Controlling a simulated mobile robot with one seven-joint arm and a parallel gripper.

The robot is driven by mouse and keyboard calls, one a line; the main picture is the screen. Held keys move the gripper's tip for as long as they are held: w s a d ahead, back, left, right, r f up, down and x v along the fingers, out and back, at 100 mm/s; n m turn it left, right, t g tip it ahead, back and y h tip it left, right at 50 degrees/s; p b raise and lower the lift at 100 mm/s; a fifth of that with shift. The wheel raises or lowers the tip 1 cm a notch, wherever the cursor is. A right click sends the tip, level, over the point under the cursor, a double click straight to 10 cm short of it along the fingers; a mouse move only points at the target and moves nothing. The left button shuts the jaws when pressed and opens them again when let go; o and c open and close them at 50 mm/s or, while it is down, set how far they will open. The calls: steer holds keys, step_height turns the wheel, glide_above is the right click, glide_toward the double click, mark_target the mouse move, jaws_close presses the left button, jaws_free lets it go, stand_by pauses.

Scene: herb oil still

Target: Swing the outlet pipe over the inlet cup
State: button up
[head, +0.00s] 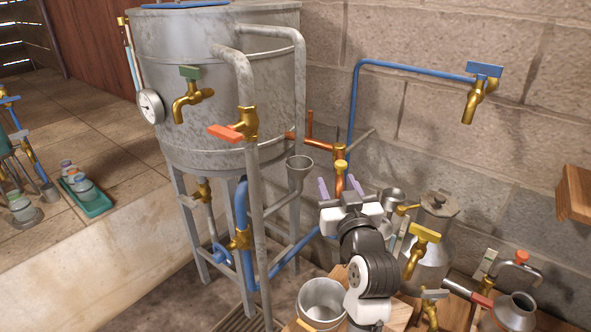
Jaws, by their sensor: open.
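A copper pipe (323,145), which looks like the outlet pipe, stands by the wall right of the tank. A grey funnel-shaped cup (300,163), likely the inlet cup, is left of the upright and lower than the arm. From this angle I cannot tell whether the arm's end is over it. My gripper (340,187) is open, its two purple fingers pointing away on either side of the copper upright in the picture, just below the knob. Contact cannot be told.
The large grey tank (215,115) on legs, with its standing pipes, fills the left. A metal pot (322,297), a milk can (433,235) and brass taps crowd near my arm. A blue pipe (410,67) runs along the block wall.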

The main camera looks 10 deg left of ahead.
steer(key=s+a+r+n+t+y, duration=0.1)
steer(key=a+r+y, duration=0.2)
steer(key=a+r, duration=0.2)
steer(key=a+b, duration=0.1)
steer(key=a, duration=0.2)
steer(key=shift+s+a+r+n+t, duration=0.15)
steer(key=shift+s+a+n+t, duration=0.15)
steer(key=shift+t, duration=0.1)
